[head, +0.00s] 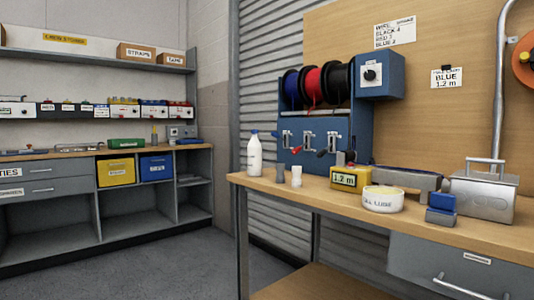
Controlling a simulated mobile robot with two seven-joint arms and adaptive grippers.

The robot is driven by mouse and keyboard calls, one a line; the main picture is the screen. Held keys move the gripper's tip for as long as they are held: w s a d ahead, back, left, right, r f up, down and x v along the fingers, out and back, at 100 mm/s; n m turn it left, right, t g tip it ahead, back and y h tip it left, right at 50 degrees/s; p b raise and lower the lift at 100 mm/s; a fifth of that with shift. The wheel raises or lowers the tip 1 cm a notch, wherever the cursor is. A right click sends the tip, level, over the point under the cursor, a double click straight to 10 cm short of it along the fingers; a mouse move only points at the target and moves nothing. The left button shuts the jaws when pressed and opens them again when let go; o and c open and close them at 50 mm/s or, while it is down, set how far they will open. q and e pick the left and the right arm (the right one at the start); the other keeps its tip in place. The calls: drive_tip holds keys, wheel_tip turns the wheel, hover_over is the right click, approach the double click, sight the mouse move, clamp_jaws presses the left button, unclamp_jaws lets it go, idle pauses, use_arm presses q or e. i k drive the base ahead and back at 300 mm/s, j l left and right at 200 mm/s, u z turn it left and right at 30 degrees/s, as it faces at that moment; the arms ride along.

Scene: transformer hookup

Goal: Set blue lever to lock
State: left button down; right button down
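A blue wire dispenser (345,118) stands on the right-hand workbench. It carries a blue spool (290,90), a red spool (309,86) and a black spool (337,84). Below them is a row of three metal lever brackets. The left bracket (287,138) sits under the blue spool; its blue lever is too small against the blue panel to read its position. A red handle (296,149) and a black handle (321,153) angle down by the other brackets. Neither of my grippers is in view.
The workbench (270,187) holds a white bottle (254,155), a yellow length display reading 1.2 m (345,178), a round white tub (383,198) and a metal box (483,190). A wall card reads BLUE 1.2 m (446,77). Shelving stands left; open floor (195,265) lies between.

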sight(273, 134)
drive_tip(key=i+j+z, duration=0.1)
drive_tip(key=i+j, duration=0.35)
drive_tip(key=i, duration=0.25)
drive_tip(key=i+j+z, duration=0.1)
drive_tip(key=i+j, duration=0.4)
drive_tip(key=i, duration=0.2)
